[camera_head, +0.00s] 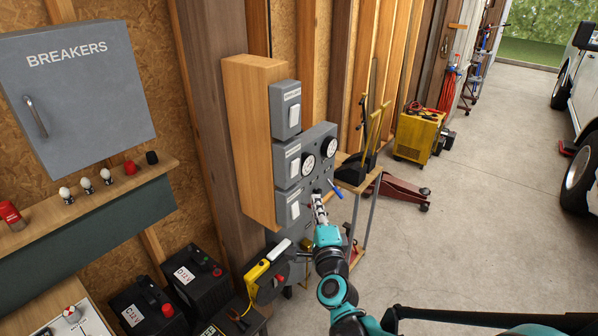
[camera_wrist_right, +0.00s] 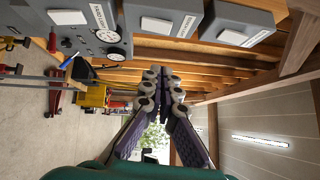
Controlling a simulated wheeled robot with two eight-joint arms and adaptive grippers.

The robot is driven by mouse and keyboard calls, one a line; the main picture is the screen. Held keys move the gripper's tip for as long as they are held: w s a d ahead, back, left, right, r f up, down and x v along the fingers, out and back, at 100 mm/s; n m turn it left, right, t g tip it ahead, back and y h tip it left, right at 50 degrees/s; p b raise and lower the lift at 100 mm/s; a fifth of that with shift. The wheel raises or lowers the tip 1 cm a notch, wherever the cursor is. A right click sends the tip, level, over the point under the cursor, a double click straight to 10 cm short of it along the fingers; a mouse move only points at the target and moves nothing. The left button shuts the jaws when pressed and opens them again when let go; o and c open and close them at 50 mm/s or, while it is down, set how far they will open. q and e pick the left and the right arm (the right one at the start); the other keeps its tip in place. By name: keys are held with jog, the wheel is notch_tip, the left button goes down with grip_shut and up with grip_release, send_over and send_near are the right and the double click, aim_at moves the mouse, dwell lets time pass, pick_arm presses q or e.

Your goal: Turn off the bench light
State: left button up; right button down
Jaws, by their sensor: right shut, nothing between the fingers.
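Three grey switch boxes with white rockers are stacked on a wooden post in the head view: a top box (camera_head: 285,110), a middle box (camera_head: 287,161) and a lower box (camera_head: 289,210). Their small labels are too blurred to read, so I cannot tell which is the bench light's. The boxes also show along the top of the right wrist view, one at its middle (camera_wrist_right: 166,14). My right gripper (camera_head: 319,198) is shut and empty, in front and to the right of the lower box, apart from it. Its fingertips (camera_wrist_right: 163,75) are together in the right wrist view. My left gripper is not in view.
A grey panel with round gauges (camera_head: 308,164) adjoins the boxes on the right. A grey breaker cabinet (camera_head: 85,105) hangs at left above a shelf (camera_head: 95,203). Black batteries (camera_head: 195,280) stand below. A yellow machine (camera_head: 418,136) is farther back.

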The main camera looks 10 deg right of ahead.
jog(key=shift+w, duration=0.1)
jog(key=b, duration=0.1)
send_near(297, 164)
jog(key=w+d, duration=0.3)
jog(key=w+a, duration=0.1)
jog(key=w+a+b, duration=0.1)
jog(key=w, duration=0.1)
jog(key=shift+r, duration=0.15)
jog(key=shift+w+a+r, duration=0.1)
jog(key=shift+w+r, duration=0.05)
jog(key=shift+w, duration=0.05)
